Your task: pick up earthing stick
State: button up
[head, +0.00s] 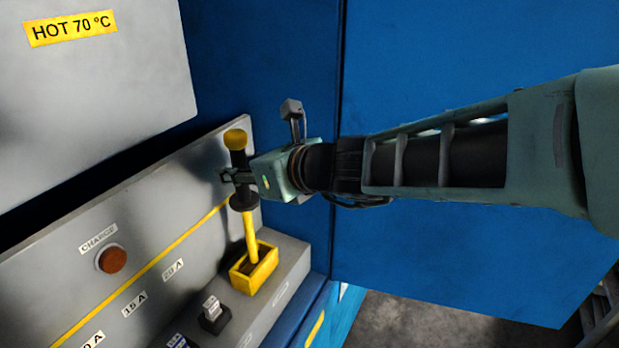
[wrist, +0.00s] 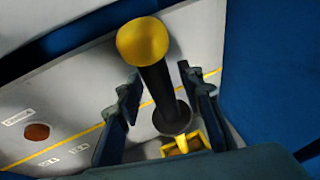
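The earthing stick (head: 238,158) has a yellow knob, a black grip with a collar, and a yellow rod. It stands nearly upright with its lower end in a yellow box-shaped holder (head: 262,273). My gripper (head: 234,175) is at the black grip, above the holder. In the wrist view the black grip (wrist: 158,86) of the stick lies between the two fingers of my gripper (wrist: 160,95). A gap shows on each side, so the gripper is open and not closed on it. The rod's lower end is hidden inside the holder.
A grey panel (head: 150,235) with a red-brown button (head: 112,259) and a yellow line stands behind the stick. A small switch (head: 213,315) sits on the ledge left of the holder. A blue wall (head: 450,70) fills the right. A grey box marked HOT 70 °C hangs upper left.

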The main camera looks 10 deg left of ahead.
grip_shut()
jog(key=shift+r, duration=0.1)
dwell(0.4)
